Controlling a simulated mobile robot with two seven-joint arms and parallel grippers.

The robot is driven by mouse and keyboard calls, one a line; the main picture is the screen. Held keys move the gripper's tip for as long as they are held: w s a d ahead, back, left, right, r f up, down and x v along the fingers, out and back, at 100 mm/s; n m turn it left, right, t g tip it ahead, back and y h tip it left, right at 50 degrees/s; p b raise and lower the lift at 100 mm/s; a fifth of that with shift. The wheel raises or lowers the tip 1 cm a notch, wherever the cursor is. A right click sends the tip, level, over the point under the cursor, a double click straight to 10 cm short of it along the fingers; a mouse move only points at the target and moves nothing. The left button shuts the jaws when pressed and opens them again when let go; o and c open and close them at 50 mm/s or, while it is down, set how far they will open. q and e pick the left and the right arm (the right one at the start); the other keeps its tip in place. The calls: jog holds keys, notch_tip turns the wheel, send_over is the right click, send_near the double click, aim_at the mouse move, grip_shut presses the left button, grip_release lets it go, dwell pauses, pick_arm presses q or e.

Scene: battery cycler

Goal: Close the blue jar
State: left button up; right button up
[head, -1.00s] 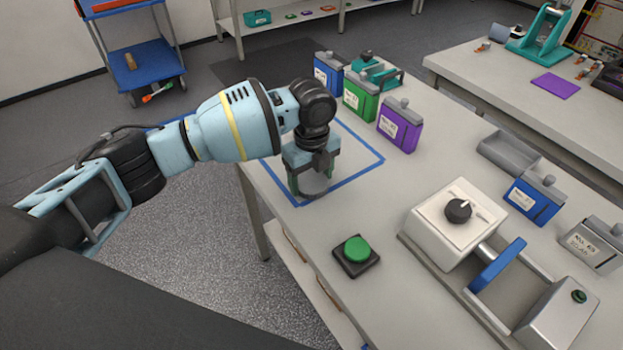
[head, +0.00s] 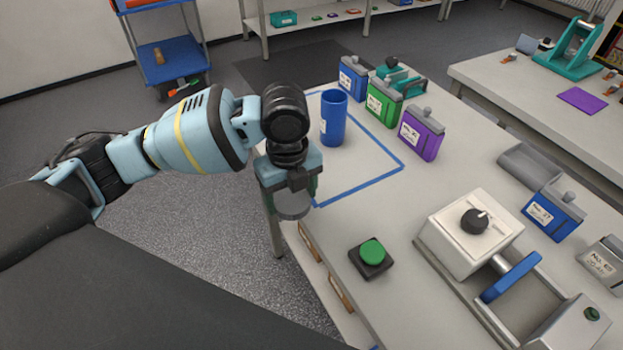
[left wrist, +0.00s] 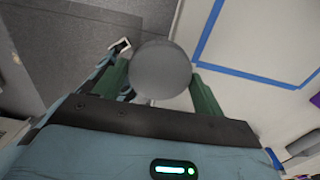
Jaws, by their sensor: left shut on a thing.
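The blue jar (head: 333,120) stands upright on the table inside the blue tape outline, with a white label on its left side. Its top looks open, with no lid on it. My left gripper (head: 291,192) is at the table's left edge, nearer than the jar and to its left. It is shut on a round grey lid (head: 293,206). In the left wrist view the lid (left wrist: 160,68) sits between the two green fingers, apart from the jar, which does not show there. My right gripper is not in view.
Blue, green (head: 383,103) and purple (head: 421,135) labelled boxes stand right of the jar. A green push button (head: 372,252) and a white device with a black knob (head: 470,235) are nearer. The taped area (head: 360,170) around the jar is mostly clear.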

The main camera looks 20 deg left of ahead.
pick_arm(q)
jog(key=s, duration=0.1)
jog(key=s+a, duration=0.1)
jog(key=s, duration=0.2)
jog(key=shift+a+r, duration=0.2)
jog(key=shift+a, duration=0.15)
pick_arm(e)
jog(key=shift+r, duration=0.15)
